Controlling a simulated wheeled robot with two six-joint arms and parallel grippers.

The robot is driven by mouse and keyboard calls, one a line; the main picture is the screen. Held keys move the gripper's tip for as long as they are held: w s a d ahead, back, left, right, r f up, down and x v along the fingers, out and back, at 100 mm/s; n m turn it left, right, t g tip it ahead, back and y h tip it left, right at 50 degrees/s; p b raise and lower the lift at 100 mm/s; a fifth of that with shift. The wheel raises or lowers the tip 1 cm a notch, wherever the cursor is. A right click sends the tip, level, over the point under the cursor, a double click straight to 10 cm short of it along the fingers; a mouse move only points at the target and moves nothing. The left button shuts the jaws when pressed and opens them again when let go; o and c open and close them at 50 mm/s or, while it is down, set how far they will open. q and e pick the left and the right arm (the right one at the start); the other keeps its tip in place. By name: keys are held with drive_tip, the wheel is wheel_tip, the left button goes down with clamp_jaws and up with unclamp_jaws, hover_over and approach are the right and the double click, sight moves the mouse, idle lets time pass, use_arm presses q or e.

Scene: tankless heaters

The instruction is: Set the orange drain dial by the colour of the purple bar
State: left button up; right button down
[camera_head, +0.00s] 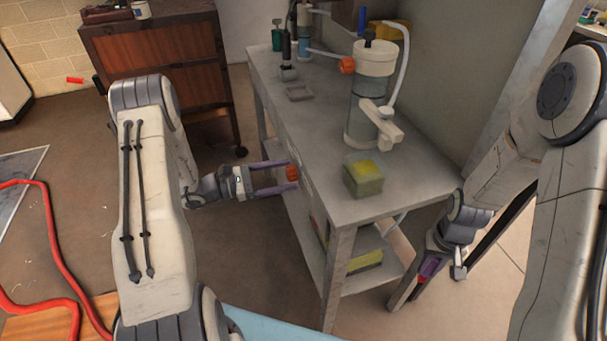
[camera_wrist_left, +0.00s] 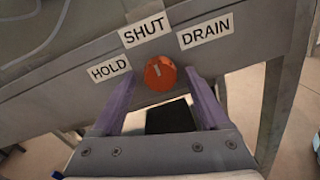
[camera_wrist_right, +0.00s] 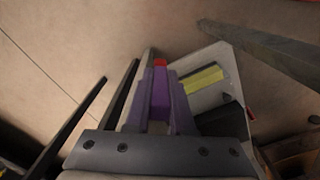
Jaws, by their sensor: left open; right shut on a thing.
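The orange dial (camera_wrist_left: 160,73) is on the bench's front edge, under the labels HOLD (camera_wrist_left: 109,68), SHUT (camera_wrist_left: 143,30) and DRAIN (camera_wrist_left: 205,31). Its pale mark points up and slightly left, toward SHUT. It also shows in the head view (camera_head: 292,173). My left gripper (camera_head: 278,178) is open, its purple fingers pointing at the dial from either side; I cannot tell whether they touch it. My right gripper (camera_head: 430,268) is low beyond the bench's right end, shut on a purple bar (camera_wrist_right: 160,95). The bar's exposed end is red in the right wrist view.
The grey bench (camera_head: 335,195) carries a clear cylinder with a white cap (camera_head: 376,60) and a yellow-green block (camera_head: 363,177). A yellow item (camera_head: 366,262) lies on the lower shelf. A wooden cabinet (camera_head: 160,55) stands behind. A red hose (camera_head: 55,250) lies on the floor at left.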

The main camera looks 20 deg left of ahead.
use_arm(q)
drive_tip(key=shift+w+d, duration=0.15)
drive_tip(key=shift+d, duration=0.1)
clamp_jaws()
use_arm(e)
drive_tip(key=shift+r, duration=0.15)
